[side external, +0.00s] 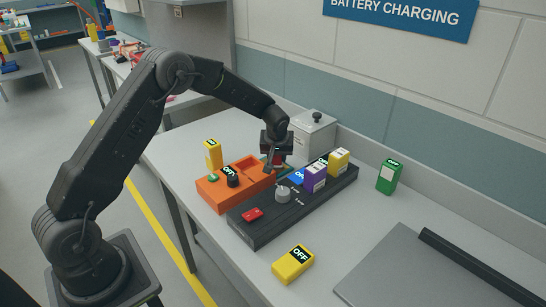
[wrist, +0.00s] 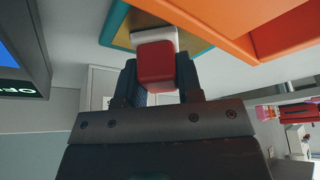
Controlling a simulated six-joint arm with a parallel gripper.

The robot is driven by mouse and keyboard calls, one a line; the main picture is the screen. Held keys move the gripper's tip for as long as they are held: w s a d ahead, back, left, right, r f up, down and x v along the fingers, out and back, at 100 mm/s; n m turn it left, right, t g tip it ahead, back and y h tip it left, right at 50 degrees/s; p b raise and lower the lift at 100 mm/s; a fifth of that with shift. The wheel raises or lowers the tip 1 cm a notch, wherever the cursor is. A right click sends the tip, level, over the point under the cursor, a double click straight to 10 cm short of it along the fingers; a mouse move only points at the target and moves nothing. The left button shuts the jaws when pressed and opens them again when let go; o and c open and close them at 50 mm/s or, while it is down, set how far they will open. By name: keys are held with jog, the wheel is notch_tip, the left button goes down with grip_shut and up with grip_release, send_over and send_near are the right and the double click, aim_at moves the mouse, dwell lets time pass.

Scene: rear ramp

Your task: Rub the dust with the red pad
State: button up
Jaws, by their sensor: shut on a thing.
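The red pad (wrist: 156,66) is a red block with a white layer along one side. My gripper (wrist: 158,82) is shut on it, with a dark finger on either side, in the wrist view. The white layer faces a tan panel with a teal border (wrist: 113,20) and is close to it or touching; I cannot tell which. In the side external view my gripper (side external: 277,157) is low over the far end of the orange tray (side external: 209,196), and the pad is mostly hidden. I cannot make out any dust; the pad covers part of the panel.
A black box (side external: 262,234) with a grey knob (side external: 283,194) and red switch (side external: 252,214) stands beside the tray. Purple (side external: 315,178) and yellow (side external: 339,161) blocks stand near its far end. A yellow block (side external: 293,264) lies in front.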

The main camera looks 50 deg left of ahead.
jog(key=shift+w, duration=0.4)
jog(key=shift+w, duration=0.1)
jog(key=shift+r, duration=3.15)
jog(key=shift+r, duration=0.1)
jog(key=shift+r, duration=1.35)
